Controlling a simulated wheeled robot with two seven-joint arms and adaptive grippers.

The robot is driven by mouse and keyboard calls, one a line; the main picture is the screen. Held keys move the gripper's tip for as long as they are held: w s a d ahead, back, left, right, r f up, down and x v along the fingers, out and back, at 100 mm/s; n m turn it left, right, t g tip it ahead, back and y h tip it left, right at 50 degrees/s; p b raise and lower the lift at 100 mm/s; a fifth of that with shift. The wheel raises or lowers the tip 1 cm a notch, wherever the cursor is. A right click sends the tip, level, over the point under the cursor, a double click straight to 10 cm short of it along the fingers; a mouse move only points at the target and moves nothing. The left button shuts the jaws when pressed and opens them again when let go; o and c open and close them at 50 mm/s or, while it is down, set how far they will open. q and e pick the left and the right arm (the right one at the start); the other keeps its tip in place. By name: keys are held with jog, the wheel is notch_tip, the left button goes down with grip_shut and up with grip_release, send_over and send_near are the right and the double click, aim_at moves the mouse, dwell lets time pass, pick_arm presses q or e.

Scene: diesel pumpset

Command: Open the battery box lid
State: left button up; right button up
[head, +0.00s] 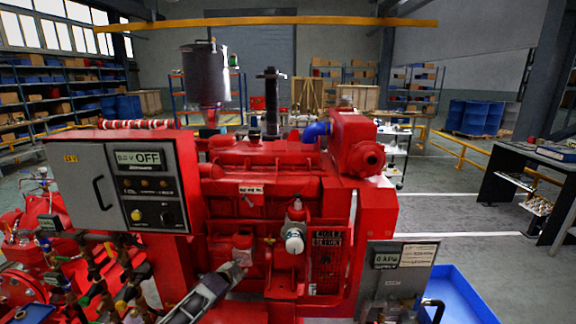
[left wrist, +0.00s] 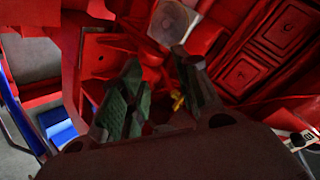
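No part is clearly marked as the battery box or its lid, and I cannot tell which it is. A grey control cabinet (head: 120,185) marked 24 V, with a black handle, stands at the left front of the red engine (head: 265,180). My left gripper (head: 240,268) reaches up from the bottom against the engine's lower front in the head view. In the left wrist view its two dark fingers (left wrist: 160,95) are apart, with nothing clearly held between them. Red ribbed panels (left wrist: 250,65) lie beyond them at the right. My right gripper is not in view.
Pipes and valves (head: 95,270) crowd the lower left. A grey gauge box (head: 400,270) reading 0 kPa stands at the lower right, beside a blue tray (head: 462,295). A white-bowled filter (head: 295,238) juts from the engine.

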pick_arm(q)
jog(key=s+a+f+n+y, duration=0.1)
jog(key=s+a+f+n, duration=0.1)
jog(key=a+f, duration=0.35)
jog(key=s+a+f+n, duration=0.2)
jog(key=a+f, duration=0.1)
jog(key=f, duration=0.5)
jog(key=s+a+f+n+g+y, duration=0.1)
jog(key=s+a+f+g, duration=0.1)
jog(key=s+f, duration=0.75)
jog(key=s+a+f+n+g, duration=0.1)
jog(key=s+a+f+g, duration=0.15)
jog(key=s+f, duration=0.65)
jog(key=s+f+g, duration=0.1)
jog(key=s+f, duration=0.4)
jog(key=s, duration=0.3)
jog(key=s+f+n+g, duration=0.1)
jog(key=s+f, duration=0.3)
jog(key=s, duration=0.3)
jog(key=s+f+g, duration=0.1)
jog(key=s+f, duration=0.4)
jog(key=s, duration=0.3)
jog(key=s+d+f+g, duration=0.1)
jog(key=s+f, duration=0.1)
jog(key=s, duration=1)
jog(key=s+d+f+g, duration=0.2)
jog(key=s, duration=1)
jog(key=shift+s+f+n, duration=0.35)
jog(key=shift+s+n, duration=0.05)
